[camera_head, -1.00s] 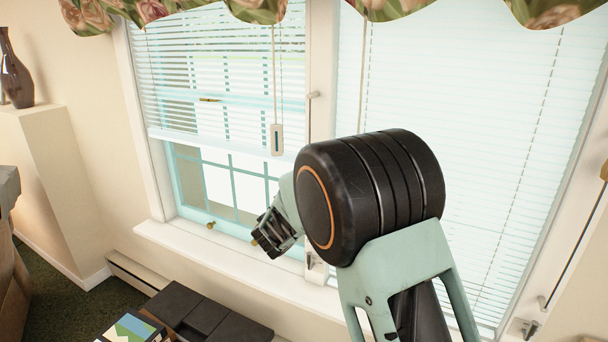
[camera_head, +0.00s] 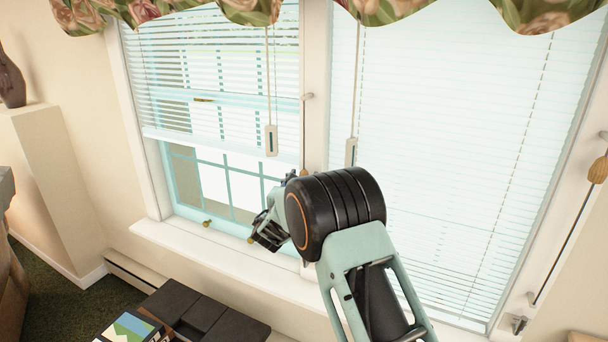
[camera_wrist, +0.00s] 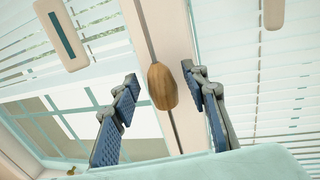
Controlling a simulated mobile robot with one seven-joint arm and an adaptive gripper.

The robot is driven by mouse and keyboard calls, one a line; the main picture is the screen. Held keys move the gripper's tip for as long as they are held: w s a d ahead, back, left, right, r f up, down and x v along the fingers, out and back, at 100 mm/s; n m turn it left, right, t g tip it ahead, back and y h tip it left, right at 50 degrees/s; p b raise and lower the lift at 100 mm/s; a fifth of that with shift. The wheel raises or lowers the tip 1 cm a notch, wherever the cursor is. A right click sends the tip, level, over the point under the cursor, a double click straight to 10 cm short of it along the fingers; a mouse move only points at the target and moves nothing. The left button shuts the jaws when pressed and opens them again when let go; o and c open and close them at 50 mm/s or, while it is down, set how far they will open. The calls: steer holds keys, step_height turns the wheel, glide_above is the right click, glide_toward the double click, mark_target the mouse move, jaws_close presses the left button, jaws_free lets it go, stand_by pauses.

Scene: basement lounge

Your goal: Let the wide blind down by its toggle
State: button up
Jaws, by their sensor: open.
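The right-hand blind (camera_head: 455,150) looks the wider one and hangs far down its window. The left-hand blind (camera_head: 215,75) covers about the upper half of its window. A white slotted toggle (camera_head: 271,140) hangs on a cord before the left blind, and another (camera_head: 351,152) on a cord at the right blind's left edge. A brown wooden toggle (camera_head: 304,172) hangs by the post between the windows. My gripper (camera_head: 268,228) is open near the sill. In the wrist view the wooden toggle (camera_wrist: 163,87) appears between its fingers (camera_wrist: 159,73); I cannot tell whether they touch it.
The window sill (camera_head: 225,255) runs below both windows. Dark boxes (camera_head: 205,315) stand below it at the front left. Another wooden knob (camera_head: 599,168) on a cord or rod is at the right wall. A dark vase (camera_head: 11,82) stands on a ledge at the left.

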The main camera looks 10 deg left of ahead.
steer(key=shift+w+d, duration=0.1)
steer(key=shift+w, duration=0.5)
steer(key=shift+c, duration=0.6)
jaws_close()
